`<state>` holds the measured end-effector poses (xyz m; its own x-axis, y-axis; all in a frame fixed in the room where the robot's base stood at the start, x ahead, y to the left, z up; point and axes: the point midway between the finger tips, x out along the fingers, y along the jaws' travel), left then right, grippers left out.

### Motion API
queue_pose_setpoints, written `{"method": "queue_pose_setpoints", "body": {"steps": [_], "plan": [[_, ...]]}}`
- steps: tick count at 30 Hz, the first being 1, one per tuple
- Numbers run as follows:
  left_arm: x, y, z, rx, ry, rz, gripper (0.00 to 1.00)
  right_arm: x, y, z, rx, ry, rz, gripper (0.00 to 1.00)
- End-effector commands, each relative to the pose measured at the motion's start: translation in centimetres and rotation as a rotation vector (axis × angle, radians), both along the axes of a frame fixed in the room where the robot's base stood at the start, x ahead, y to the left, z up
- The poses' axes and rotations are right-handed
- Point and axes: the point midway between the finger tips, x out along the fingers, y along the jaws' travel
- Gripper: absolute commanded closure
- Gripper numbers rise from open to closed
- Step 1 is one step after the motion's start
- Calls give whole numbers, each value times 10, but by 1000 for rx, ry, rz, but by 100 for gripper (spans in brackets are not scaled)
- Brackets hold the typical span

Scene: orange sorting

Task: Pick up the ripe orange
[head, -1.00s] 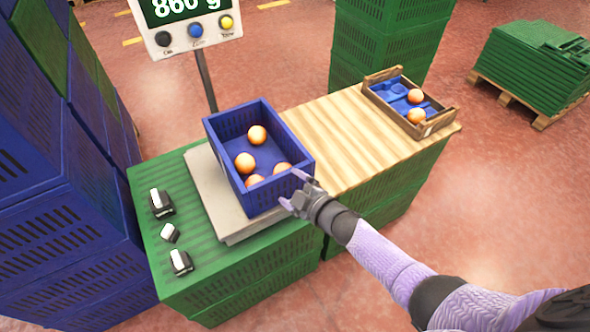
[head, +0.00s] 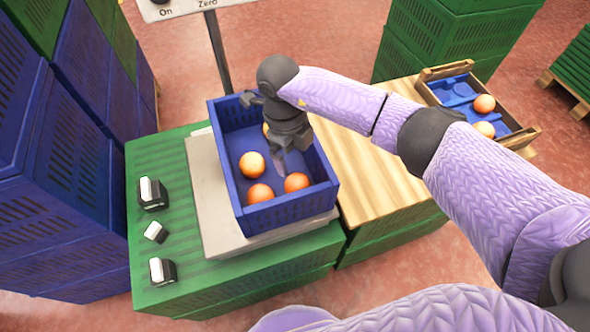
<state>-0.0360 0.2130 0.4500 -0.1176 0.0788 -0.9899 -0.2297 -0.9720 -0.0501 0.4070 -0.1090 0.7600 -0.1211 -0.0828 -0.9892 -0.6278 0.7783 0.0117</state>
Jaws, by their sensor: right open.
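A blue crate (head: 287,212) holds several oranges. One orange (head: 252,165) lies left of centre, one (head: 260,193) near the front wall and one (head: 296,182) at the front right. Another orange (head: 266,130) is mostly hidden behind my right gripper (head: 264,131). My right gripper is open and points down over the back right part of the crate, with one finger on each side of that hidden orange in the picture. Contact cannot be told. The oranges look alike in colour, so I cannot tell which is the ripe one. My left gripper is not in view.
The crate stands on a scale plate (head: 208,200) on green crates (head: 190,270). A scale post (head: 217,52) rises behind it. Stacked blue crates (head: 60,160) stand left.

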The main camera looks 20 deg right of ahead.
Motion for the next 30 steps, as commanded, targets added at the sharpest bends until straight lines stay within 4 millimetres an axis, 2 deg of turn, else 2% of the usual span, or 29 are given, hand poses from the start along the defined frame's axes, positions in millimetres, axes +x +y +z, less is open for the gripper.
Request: {"method": "queue_pose_setpoints", "body": {"steps": [11,15,17,22,23,30], "plan": [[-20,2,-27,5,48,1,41,-7,-6,-64,-12,2,2,6],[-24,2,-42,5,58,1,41,-11,-7,-93,-12,5,1,6],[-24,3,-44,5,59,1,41,-11,-8,-99,-11,1,1,6],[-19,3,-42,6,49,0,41,-11,-8,-96,-10,-3,1,6],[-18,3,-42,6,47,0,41,-11,-8,-96,-10,-3,2,8],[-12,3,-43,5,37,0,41,-11,-8,-96,-10,-3,2,59]]}}
